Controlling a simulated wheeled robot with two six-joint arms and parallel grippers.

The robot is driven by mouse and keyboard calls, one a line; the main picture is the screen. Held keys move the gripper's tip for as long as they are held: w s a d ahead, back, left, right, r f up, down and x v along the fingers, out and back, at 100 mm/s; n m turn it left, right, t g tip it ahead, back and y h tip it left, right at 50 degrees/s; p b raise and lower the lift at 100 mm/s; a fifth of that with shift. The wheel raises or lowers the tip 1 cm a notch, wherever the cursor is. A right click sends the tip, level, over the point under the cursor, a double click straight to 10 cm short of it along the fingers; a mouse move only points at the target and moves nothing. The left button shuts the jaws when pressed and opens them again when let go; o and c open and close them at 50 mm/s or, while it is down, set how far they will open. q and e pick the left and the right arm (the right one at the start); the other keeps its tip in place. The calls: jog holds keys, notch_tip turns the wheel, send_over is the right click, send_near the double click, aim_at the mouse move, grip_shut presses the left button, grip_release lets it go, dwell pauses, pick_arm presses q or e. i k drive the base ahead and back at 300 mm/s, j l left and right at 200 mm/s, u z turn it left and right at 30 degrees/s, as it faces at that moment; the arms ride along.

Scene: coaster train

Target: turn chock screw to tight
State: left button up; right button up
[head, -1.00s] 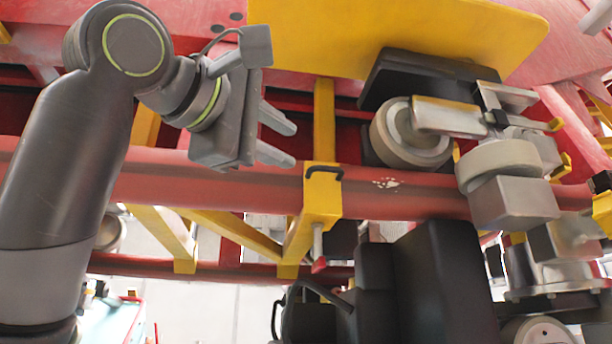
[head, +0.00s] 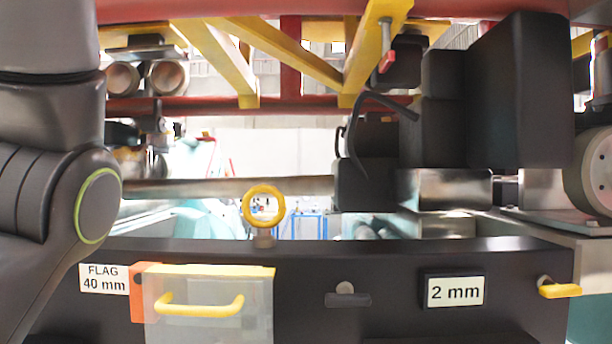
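My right arm and gripper are not in view.
A large black block (head: 518,90) stands right of the screw, with cables below. A black beam (head: 390,290) crosses the front, bearing a yellow ring (head: 264,205), a "FLAG 40 mm" label (head: 103,279), a "2 mm" label (head: 455,291) and yellow handles (head: 200,308). Yellow struts run left of the screw.

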aim_at(388, 55)
jog(key=k, duration=1.5)
